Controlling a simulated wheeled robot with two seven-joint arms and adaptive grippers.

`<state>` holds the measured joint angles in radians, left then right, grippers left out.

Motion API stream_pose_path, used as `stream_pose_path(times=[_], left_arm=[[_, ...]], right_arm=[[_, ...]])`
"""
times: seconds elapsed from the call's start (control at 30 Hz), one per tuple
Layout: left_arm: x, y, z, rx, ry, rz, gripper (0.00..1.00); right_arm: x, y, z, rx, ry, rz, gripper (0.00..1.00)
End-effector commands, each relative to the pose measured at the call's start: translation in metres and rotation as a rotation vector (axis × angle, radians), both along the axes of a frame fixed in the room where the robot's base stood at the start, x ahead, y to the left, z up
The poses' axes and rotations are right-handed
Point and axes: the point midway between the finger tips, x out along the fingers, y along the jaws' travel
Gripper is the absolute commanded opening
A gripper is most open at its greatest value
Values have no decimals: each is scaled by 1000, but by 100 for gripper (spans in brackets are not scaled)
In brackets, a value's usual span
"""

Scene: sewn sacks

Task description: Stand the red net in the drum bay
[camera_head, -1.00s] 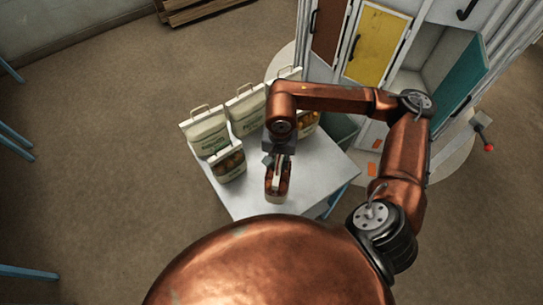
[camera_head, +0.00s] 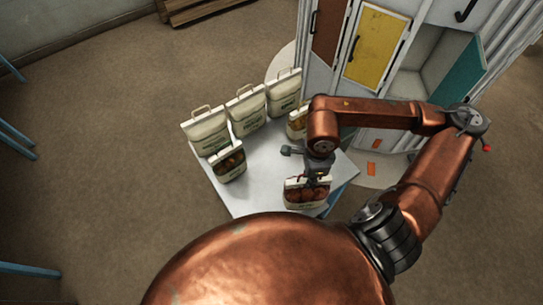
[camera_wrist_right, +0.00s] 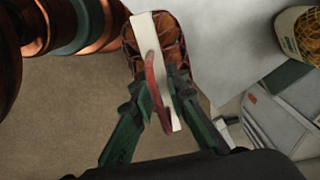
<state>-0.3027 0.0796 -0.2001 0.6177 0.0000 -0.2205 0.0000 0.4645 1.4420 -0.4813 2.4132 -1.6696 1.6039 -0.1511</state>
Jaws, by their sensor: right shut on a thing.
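The red net is a small sack (camera_head: 306,193) with dark red-brown netted contents and a pale top band. It is at the table's front right edge; I cannot tell whether it touches the table. My right gripper (camera_head: 313,177) is above it, shut on its red handle. In the right wrist view the green fingers (camera_wrist_right: 161,88) close around the handle (camera_wrist_right: 155,80), and the netted sack (camera_wrist_right: 172,48) hangs below. An open grey bay (camera_head: 428,62) with a teal door (camera_head: 462,72) shows in the white cabinet. My left gripper is not in view.
Several other pale sacks stand on the white table (camera_head: 262,172): a back row (camera_head: 246,108), a small one (camera_head: 228,163) in front, and one (camera_head: 297,122) partly behind my arm. The cabinet's brown (camera_head: 329,30) and yellow (camera_head: 376,45) doors are shut. Open floor lies left.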

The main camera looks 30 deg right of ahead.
Motion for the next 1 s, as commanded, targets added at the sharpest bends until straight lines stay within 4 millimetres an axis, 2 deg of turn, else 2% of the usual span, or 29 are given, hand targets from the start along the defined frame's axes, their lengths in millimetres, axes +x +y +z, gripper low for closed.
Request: stream_pose_path(times=[0.1, 0.3, 0.57, 0.77, 1.0], left_arm=[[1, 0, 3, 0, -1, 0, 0], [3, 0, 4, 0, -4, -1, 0], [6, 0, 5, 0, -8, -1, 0], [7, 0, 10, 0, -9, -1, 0], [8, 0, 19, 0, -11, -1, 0]], right_arm=[[-12, -5, 4, -1, -1, -126, 0], [-24, -9, 6, 0, 0, -267, 0], [-25, -10, 7, 2, -1, -313, 0], [-3, -14, -2, 4, -2, -314, 0], [41, -23, -21, 4, -2, -314, 0]])
